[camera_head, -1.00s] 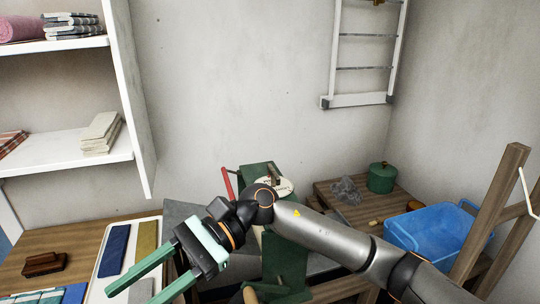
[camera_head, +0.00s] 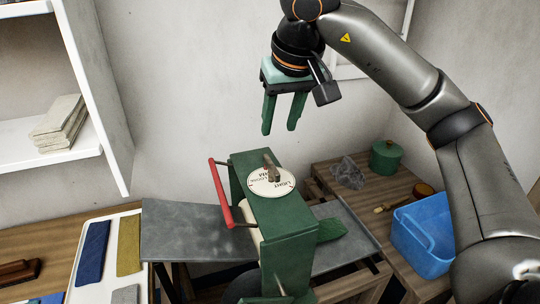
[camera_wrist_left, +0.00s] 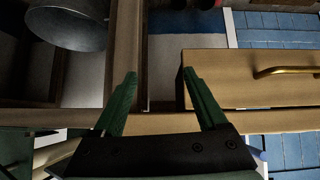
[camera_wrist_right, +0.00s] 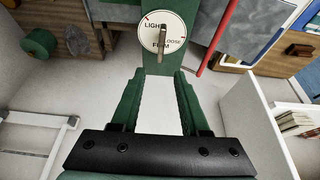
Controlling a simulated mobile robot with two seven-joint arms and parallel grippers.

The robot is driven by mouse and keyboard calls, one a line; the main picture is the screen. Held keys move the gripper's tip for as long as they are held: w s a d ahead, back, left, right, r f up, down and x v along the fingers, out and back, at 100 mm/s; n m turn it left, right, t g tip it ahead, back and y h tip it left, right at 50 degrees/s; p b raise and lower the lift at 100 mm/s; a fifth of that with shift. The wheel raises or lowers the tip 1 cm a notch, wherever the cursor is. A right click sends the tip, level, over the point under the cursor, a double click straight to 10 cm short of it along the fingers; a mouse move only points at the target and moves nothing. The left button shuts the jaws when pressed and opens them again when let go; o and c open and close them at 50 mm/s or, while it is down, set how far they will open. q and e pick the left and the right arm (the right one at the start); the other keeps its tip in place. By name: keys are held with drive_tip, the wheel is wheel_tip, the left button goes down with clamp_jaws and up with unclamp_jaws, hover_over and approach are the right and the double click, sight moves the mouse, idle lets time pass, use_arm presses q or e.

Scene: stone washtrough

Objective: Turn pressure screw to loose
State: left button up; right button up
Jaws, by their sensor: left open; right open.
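The pressure screw is a small brownish bar handle (camera_head: 270,169) on a round white dial (camera_head: 285,188) atop the green mangle frame (camera_head: 287,221). The right wrist view shows the handle (camera_wrist_right: 162,42) and the dial (camera_wrist_right: 177,24) with the words LIGHT, LOOSE and FIRM. I cannot tell which mark the handle points at. My right gripper (camera_head: 280,129) is open and empty, pointing down above and behind the dial, apart from it. Its fingers (camera_wrist_right: 159,76) show below the dial in the wrist view. My left gripper (camera_wrist_left: 160,74) is open and empty near a wooden drawer front (camera_wrist_left: 245,92).
A red lever (camera_head: 220,192) rises on the mangle's left side. Grey boards (camera_head: 185,228) extend to both sides. A blue tub (camera_head: 424,237), green pot (camera_head: 386,156) and wooden table (camera_head: 350,185) stand right. White shelves (camera_head: 92,150) stand left. Air around the dial is free.

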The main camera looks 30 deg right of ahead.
sight(270, 161)
drive_tip(key=x, duration=1.1)
drive_tip(key=shift+a+f, duration=0.1)
drive_tip(key=shift+f, duration=0.15)
clamp_jaws()
